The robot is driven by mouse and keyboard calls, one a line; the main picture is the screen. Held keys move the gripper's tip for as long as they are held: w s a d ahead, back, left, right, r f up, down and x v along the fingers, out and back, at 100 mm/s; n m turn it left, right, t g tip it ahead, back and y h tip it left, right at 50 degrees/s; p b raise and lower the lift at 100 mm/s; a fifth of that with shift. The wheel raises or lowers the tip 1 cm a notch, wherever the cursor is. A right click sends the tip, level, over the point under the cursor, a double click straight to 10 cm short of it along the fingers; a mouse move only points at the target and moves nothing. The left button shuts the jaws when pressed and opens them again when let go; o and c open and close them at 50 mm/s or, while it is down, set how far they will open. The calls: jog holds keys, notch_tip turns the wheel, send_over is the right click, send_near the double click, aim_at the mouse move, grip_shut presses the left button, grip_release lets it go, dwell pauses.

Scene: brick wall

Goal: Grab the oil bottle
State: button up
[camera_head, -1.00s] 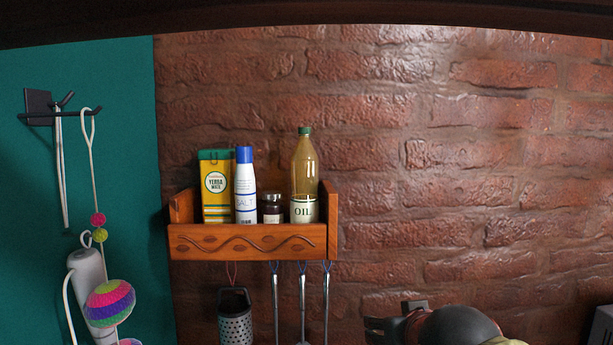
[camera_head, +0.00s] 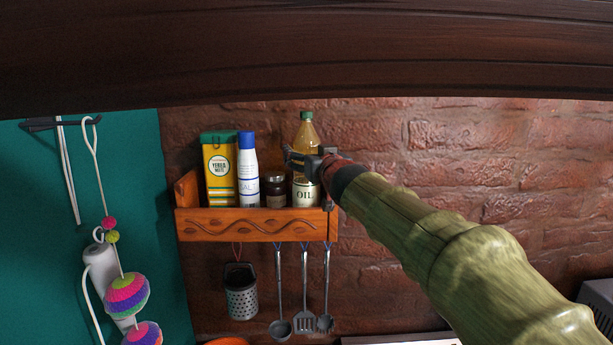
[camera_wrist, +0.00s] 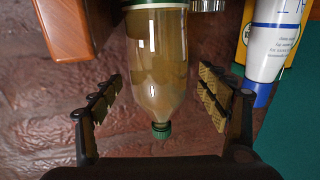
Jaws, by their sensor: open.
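The oil bottle (camera_head: 306,130) stands upright at the right end of the wooden wall shelf (camera_head: 255,225). It has a green cap, yellowish clear body and a white "OIL" label. My gripper (camera_head: 305,160) is in front of the bottle in the head view and hides part of its middle. In the wrist view, the bottle (camera_wrist: 157,65) lies between the two open fingers of my gripper (camera_wrist: 158,98), with a visible gap on each side. Its green cap points toward the gripper's palm.
A salt bottle (camera_head: 247,170), a small dark jar (camera_head: 276,190) and a yellow yerba mate box (camera_head: 219,165) stand left of the oil. The shelf's right side wall (camera_wrist: 65,30) is close to one finger. A grater (camera_head: 241,292) and utensils (camera_head: 304,300) hang below.

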jog(key=x, duration=0.3)
jog(key=shift+f, duration=0.1)
jog(key=shift+c, duration=1.2)
grip_shut()
